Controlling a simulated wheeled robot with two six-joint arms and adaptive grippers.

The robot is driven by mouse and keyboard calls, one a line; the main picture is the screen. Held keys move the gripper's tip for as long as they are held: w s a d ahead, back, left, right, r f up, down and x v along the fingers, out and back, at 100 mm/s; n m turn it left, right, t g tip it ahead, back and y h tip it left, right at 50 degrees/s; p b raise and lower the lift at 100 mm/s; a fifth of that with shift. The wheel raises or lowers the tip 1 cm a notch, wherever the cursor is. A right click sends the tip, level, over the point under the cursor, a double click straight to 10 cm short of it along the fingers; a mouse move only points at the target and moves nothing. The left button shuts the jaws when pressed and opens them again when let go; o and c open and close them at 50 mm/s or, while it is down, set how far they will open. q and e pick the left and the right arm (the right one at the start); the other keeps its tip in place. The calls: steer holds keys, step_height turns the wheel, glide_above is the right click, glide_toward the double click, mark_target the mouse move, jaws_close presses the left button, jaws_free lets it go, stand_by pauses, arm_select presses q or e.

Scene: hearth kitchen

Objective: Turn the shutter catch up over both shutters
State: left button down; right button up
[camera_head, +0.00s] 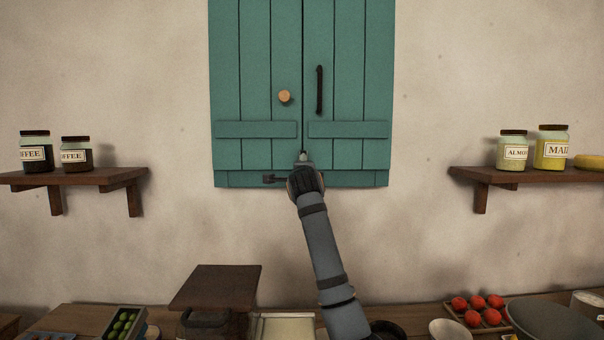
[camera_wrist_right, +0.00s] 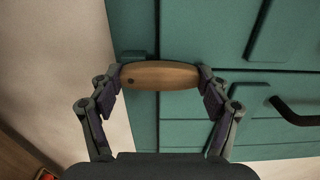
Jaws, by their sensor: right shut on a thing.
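Two closed teal shutters (camera_head: 255,60) hang on the wall and meet at a vertical seam. My right gripper (camera_head: 303,168) is at the low end of that seam and hides what is behind it. In the right wrist view the gripper (camera_wrist_right: 160,80) is shut on a rounded wooden grip (camera_wrist_right: 160,74), a finger at each end. The grip appears to belong to the shutter catch. A dark metal piece (camera_head: 270,179) lies level on the bottom edge of the left shutter, just left of the gripper; the rest of the catch is hidden. My left gripper is not in view.
A round wooden knob (camera_head: 284,96) is on the left shutter and a black handle (camera_head: 319,89) on the right one. Shelves with jars stand left (camera_head: 95,176) and right (camera_head: 500,173). Below is a cluttered counter with a tray of red fruit (camera_head: 490,319).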

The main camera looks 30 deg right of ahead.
steer(key=o, duration=1.7)
steer(key=shift+f, duration=0.1)
steer(key=v, duration=0.7)
steer(key=shift+s, duration=0.25)
